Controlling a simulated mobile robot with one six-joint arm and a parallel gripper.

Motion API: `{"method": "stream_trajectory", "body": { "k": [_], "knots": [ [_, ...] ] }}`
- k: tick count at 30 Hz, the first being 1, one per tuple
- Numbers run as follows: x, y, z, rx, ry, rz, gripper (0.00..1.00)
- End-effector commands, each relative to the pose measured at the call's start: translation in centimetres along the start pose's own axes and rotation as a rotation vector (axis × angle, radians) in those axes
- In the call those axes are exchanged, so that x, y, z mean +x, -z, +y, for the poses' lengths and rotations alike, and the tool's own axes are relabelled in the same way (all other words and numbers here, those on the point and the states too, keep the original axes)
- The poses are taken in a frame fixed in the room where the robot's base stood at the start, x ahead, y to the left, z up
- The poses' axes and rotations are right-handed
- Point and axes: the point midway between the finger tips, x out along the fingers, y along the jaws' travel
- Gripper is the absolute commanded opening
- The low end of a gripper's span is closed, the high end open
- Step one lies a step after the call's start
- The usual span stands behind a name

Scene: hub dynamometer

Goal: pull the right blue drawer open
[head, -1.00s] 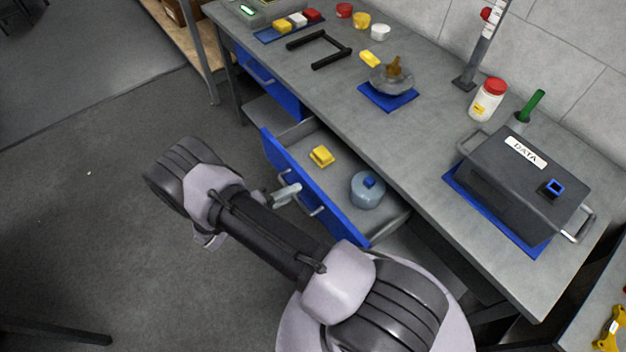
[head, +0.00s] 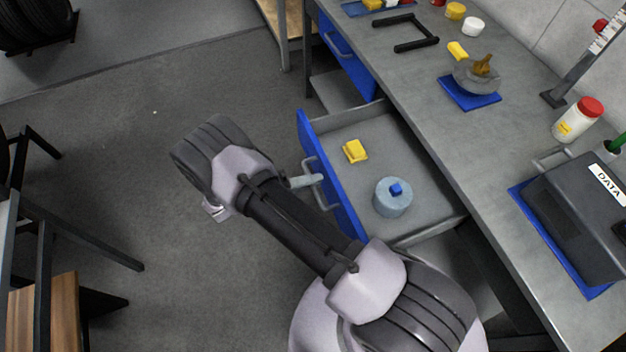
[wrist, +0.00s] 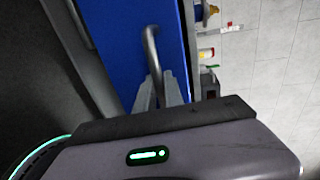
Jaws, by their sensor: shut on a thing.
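The right blue drawer (head: 342,205) stands well out from the grey workbench in the head view. Its inside shows a yellow block (head: 355,151) and a round grey-blue pot with a blue knob (head: 392,197). The drawer's metal bar handle (head: 314,171) is on its blue front. My gripper (head: 308,181) is shut on that handle, with my arm partly in front of the drawer. In the wrist view the blue drawer front (wrist: 125,45) fills the upper middle, and my gripper's fingers (wrist: 158,90) close around the lower end of the handle (wrist: 151,48).
The left blue drawer (head: 346,52) is shut in the bench. On the bench top (head: 420,110) are a black frame (head: 408,33), a bowl on a blue mat (head: 470,93), a white jar with a red lid (head: 578,120) and a dark DATA box (head: 580,215).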

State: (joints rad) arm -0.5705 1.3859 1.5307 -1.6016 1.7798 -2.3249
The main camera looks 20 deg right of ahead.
Motion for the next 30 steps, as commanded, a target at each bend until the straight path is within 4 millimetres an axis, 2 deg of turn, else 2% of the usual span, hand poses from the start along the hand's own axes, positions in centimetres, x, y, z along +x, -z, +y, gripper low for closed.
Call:
{"method": "stream_trajectory", "body": {
  "k": [4, 5, 7, 8, 23, 26, 30],
  "knots": [
    [0.0, -0.1, 0.0, 0.001, 0.000, -0.002, 0.00],
    [0.0, -0.1, 0.0, 0.001, 0.000, -0.002, 0.18],
    [0.0, -0.1, 0.0, 0.001, 0.000, -0.002, 0.32],
    [0.0, -0.1, 0.0, 0.001, 0.000, -0.002, 0.34],
    [-0.4, -0.1, -0.1, 0.000, 0.000, -0.002, 0.34],
    [-1.9, -0.1, -0.2, 0.003, 0.000, -0.003, 0.34],
    [-5.4, -0.1, -0.2, 0.003, -0.001, -0.004, 0.34]
  ]
}}
